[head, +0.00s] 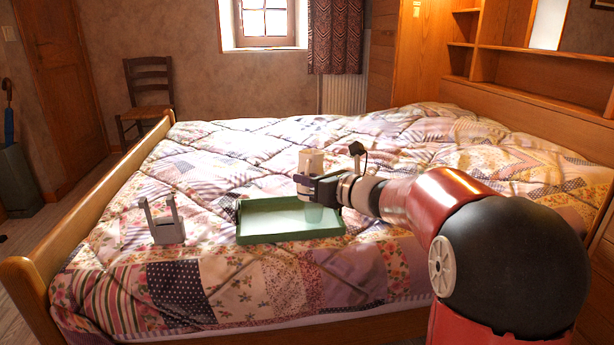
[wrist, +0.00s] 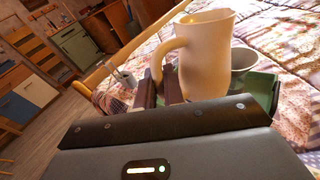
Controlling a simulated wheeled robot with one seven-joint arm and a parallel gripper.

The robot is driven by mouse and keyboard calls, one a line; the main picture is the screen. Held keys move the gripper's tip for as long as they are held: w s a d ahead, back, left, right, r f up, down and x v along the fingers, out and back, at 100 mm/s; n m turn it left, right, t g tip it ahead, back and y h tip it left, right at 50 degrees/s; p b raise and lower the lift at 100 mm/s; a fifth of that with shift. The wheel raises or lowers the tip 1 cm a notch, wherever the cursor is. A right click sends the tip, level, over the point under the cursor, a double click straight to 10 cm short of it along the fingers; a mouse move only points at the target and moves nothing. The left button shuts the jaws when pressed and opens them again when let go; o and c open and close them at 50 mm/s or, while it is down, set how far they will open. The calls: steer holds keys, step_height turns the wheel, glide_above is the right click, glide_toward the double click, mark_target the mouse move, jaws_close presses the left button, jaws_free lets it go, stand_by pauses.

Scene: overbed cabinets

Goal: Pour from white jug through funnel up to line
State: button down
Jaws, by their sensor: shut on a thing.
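The white jug (head: 311,160) is held upright above the green tray (head: 250,236) in the head view. In the wrist view the jug (wrist: 208,58) fills the upper middle, its handle toward my gripper. My gripper (head: 304,185) is shut on the jug at its handle side. A pale round-rimmed vessel (wrist: 243,60) shows partly behind the jug in the wrist view; I cannot tell if it is the funnel or a cup. A translucent container (head: 314,214) stands in the tray under my gripper. Its line and the jug's contents are not visible.
A grey two-pronged holder (head: 166,224) stands on the quilt left of the tray. The patchwork bed (head: 230,180) is soft and uneven, with a wooden footboard (head: 95,190) at left. Quilt around the tray is otherwise clear.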

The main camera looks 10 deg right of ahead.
steer(key=shift+s+r+m+g+h+p, duration=0.15)
steer(key=shift+m+g+p, duration=0.4)
steer(key=shift+p, duration=2)
steer(key=shift+r+m+g+h+p, duration=0.25)
steer(key=shift+m+p, duration=0.4)
steer(key=shift+p, duration=1.9)
stand_by(0.7)
steer(key=shift+r+m+g+p, duration=0.3)
steer(key=shift+r+g+p, duration=0.15)
steer(key=shift+p, duration=0.8)
stand_by(0.6)
steer(key=shift+r, duration=0.3)
